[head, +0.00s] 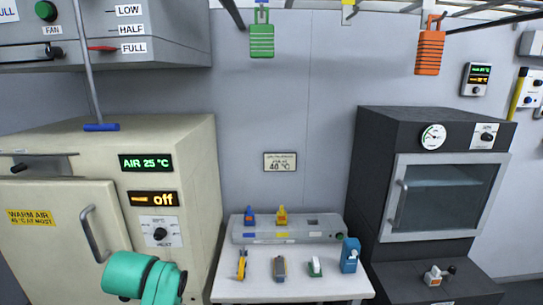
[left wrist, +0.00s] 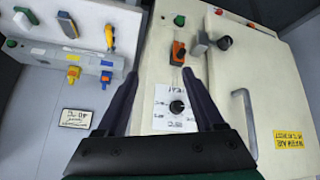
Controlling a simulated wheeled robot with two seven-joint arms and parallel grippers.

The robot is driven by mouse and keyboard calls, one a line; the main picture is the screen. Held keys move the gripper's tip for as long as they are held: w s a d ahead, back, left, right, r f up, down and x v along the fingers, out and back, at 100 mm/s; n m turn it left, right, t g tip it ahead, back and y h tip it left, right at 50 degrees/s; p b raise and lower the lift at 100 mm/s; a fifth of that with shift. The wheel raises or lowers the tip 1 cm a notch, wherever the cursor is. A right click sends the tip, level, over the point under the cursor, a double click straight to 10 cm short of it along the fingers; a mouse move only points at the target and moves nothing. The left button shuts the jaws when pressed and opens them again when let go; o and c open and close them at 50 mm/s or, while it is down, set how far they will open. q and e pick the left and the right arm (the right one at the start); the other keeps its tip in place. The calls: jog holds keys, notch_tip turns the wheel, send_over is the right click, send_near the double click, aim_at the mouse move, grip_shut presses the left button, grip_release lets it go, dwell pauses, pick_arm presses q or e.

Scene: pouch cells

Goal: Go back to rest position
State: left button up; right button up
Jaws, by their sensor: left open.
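My left gripper (left wrist: 160,78) is open in the left wrist view, its two dark fingers spread with nothing between them. It faces the beige warm-air cabinet (left wrist: 255,75); the cabinet's black heat dial (left wrist: 177,107) shows between the fingers, and I cannot tell how far off it is. In the head view only a teal part of my left arm shows at the bottom left, in front of the cabinet (head: 200,200); the fingers are hidden there. The cabinet door is shut, and its displays read "AIR 25 °C" and "off". My right gripper is in neither view.
A white table (head: 300,292) holds several small tools and a grey bar (head: 270,237) with blue and yellow pieces. A dark oven (head: 440,140) stands at right. Green (head: 262,42) and orange (head: 430,52) pouches hang above. A grey hood (head: 150,45) overhangs top left.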

pick_arm(q)
jog(key=s+d+f+m+g+h, duration=0.1)
jog(key=s+f+m+g, duration=0.15)
jog(key=s+f, duration=0.7)
jog(key=s+d+f+m+g+h, duration=0.15)
jog(key=s+f+m, duration=0.35)
jog(key=s, duration=0.8)
jog(key=s+f+g+b, duration=0.1)
jog(key=s+f+b, duration=0.15)
jog(key=f, duration=1.25)
jog(key=s+f+b, duration=0.1)
jog(key=f+b, duration=0.2)
jog(key=f, duration=1.2)
jog(key=s+a+f+g+b, duration=0.1)
jog(key=s+a+f+b, duration=0.1)
jog(key=s+f, duration=1.3)
jog(key=shift+a+f+y+b, duration=0.3)
jog(key=shift+f+y+b, duration=0.15)
jog(key=shift+b, duration=0.1)
jog(key=shift+s, duration=0.1)
